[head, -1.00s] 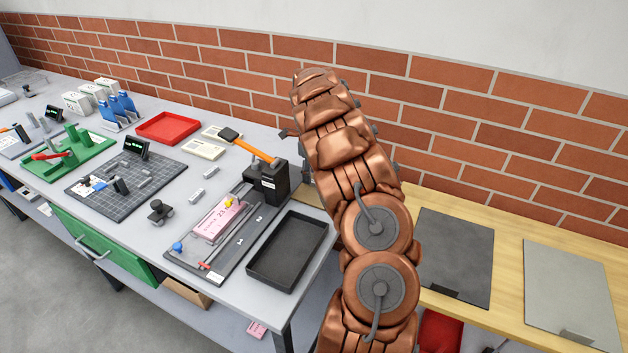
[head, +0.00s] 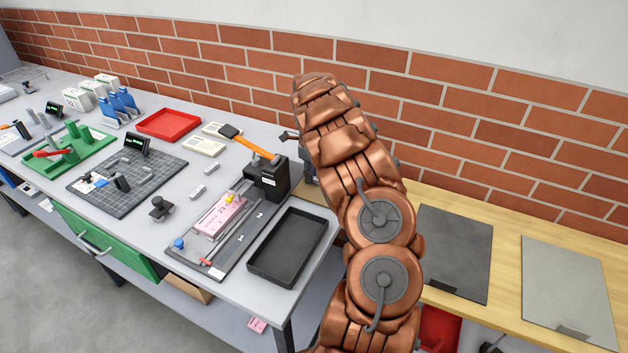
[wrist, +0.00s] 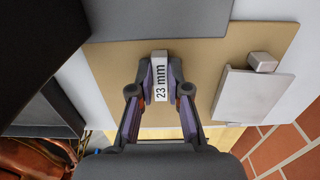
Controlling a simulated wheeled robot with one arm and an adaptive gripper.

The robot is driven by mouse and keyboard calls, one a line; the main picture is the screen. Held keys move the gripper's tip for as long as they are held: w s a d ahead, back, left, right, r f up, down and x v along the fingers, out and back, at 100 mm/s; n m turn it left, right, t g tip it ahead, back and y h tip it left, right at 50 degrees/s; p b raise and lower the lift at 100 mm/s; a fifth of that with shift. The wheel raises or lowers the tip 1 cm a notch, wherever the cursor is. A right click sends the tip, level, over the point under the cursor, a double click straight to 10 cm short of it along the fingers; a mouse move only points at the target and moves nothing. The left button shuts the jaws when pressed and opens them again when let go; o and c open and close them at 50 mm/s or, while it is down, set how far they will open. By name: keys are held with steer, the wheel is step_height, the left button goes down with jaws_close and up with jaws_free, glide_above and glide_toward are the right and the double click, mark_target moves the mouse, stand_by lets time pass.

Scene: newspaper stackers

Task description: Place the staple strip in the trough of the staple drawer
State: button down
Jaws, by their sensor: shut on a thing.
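In the wrist view, my gripper (wrist: 160,92) is shut on the staple strip (wrist: 160,78), a small grey metal bar with a white label reading "23 mm". The strip is held between the fingertips over a tan board (wrist: 110,65); its height above it is unclear. In the head view, my arm hides the gripper and strip. The black stapler (head: 267,180) with an orange handle stands on a dark base at the table's right end, just left of my arm. I cannot make out the staple drawer or its trough for certain.
In the wrist view, a pale plate (wrist: 250,98) with a small metal block lies right of the strip; a large black body fills the upper left. In the head view, a pink booklet (head: 220,216) lies on the stapler's base, beside an empty black tray (head: 262,272).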

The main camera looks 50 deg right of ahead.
stand_by(0.3)
step_height(320, 180, up, 10)
steer(key=b, duration=0.3)
steer(key=shift+s, duration=0.1)
